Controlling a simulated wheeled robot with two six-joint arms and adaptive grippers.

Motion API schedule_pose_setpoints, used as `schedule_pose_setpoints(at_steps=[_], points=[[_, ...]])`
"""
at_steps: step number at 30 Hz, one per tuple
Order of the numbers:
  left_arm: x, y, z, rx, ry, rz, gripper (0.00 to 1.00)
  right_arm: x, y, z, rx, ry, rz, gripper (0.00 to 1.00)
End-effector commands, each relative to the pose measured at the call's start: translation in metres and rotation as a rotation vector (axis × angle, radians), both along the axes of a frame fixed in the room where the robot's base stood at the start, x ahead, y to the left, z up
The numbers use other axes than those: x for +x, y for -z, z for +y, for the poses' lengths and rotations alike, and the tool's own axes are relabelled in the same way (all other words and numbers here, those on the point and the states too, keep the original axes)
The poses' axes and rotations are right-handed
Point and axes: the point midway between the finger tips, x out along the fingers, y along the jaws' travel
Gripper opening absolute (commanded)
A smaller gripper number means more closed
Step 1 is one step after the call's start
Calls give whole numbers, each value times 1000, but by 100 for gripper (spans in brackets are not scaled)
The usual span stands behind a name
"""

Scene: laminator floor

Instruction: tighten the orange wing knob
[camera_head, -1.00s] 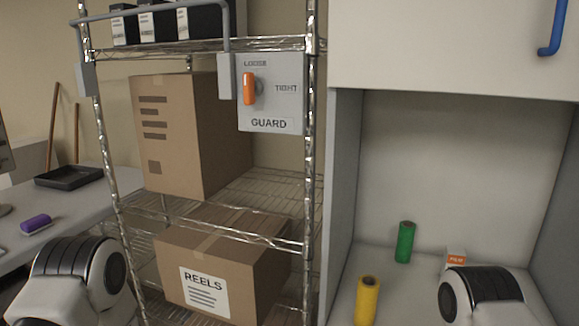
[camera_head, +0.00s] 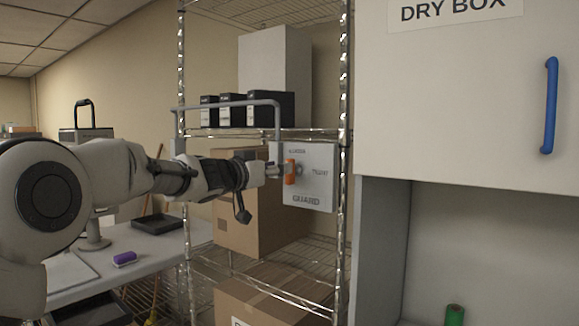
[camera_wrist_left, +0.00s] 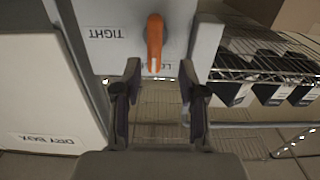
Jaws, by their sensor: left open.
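The orange wing knob (camera_head: 290,172) is on the grey guard plate (camera_head: 318,203) on the front of the wire shelf. Its wing stands upright, in line with the "LOOSE" mark; "TIGHT" is to its right. My left gripper (camera_head: 278,171) reaches in from the left close to the knob. In the left wrist view the knob (camera_wrist_left: 155,42) lies ahead of the gap between the open fingers of my left gripper (camera_wrist_left: 159,80). The plate (camera_wrist_left: 112,52) shows behind it, upside down. I cannot tell whether a finger touches the knob. My right gripper is out of view.
A grey bent rail (camera_head: 230,103) runs above the arm in front of the shelf. Black boxes (camera_head: 270,109) and cardboard boxes (camera_head: 262,222) fill the shelf. The dry box (camera_head: 440,100) with a blue handle (camera_head: 550,105) stands at the right.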

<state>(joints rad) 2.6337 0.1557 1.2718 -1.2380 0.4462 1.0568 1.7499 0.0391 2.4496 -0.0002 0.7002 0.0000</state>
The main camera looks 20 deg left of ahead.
Motion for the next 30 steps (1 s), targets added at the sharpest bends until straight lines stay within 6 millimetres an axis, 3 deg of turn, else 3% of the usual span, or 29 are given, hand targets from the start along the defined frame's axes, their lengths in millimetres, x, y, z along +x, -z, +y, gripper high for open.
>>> schedule_pose_setpoints(at_steps=[1,6,15,16,19,30], points=[[10,-4,-4,4,1,1,42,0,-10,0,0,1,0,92],[37,-3,-14,3,0,1,42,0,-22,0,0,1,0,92],[44,1,-17,1,0,1,42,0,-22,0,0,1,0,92],[44,1,-17,1,0,1,38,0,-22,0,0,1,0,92],[44,0,-17,1,0,1,3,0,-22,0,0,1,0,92],[44,1,-17,6,0,0,0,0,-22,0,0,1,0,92]])
